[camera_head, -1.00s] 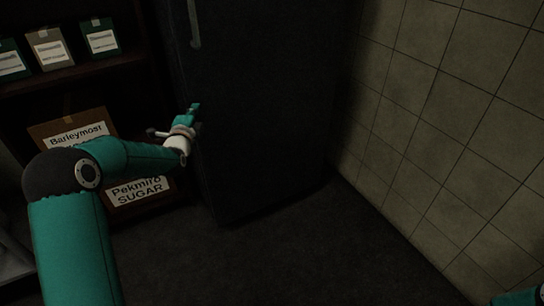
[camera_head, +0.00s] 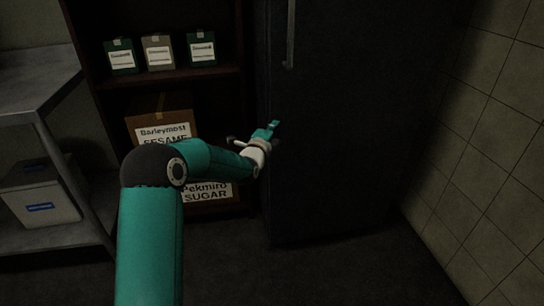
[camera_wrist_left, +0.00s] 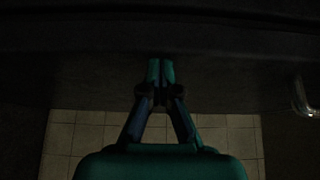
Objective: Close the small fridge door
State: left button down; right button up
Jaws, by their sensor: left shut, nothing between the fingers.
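The small fridge is a dark upright cabinet, and its front door (camera_head: 350,120) faces me in the head view. A metal handle (camera_head: 291,35) runs up near the door's left edge. The door looks flush with the body, but the dark makes this hard to tell. My left gripper (camera_head: 275,126) is shut and empty at the left edge of the fridge. In the left wrist view its closed fingers (camera_wrist_left: 161,68) point at a dark surface, and a metal handle (camera_wrist_left: 303,97) shows at the right. Contact cannot be told. My right gripper is not in view.
A dark shelf (camera_head: 175,78) with small boxes and cardboard boxes (camera_head: 160,108) stands left of the fridge. A metal table (camera_head: 35,85) with a white bin (camera_head: 42,205) is at far left. A tiled wall (camera_head: 490,150) is at right. The floor in front is clear.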

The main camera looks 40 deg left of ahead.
pick_arm(q)
jog(key=v, duration=1.3)
jog(key=s+d+f+g+h, duration=0.1)
jog(key=d+f+g+h, duration=0.25)
jog(key=d+f, duration=0.8)
jog(key=s+d+f+g+h, duration=0.15)
jog(key=d+f+h, duration=0.25)
jog(key=d+f, duration=0.75)
jog(key=s+d+f+n+g+h, duration=0.1)
jog(key=s+d+f+n+g, duration=0.4)
jog(key=s+f, duration=0.35)
jog(key=s+d+f+n+g+h, duration=0.1)
jog(key=s+d+f+n+g, duration=0.35)
jog(key=s+f, duration=0.45)
jog(key=s+n+g, duration=0.2)
jog(key=s+n, duration=0.3)
jog(key=n, duration=0.2)
notch_tip(320, 180, up, 31)
jog(key=p, duration=3)
jog(key=shift+d+r, duration=0.2)
jog(key=shift+r, duration=0.05)
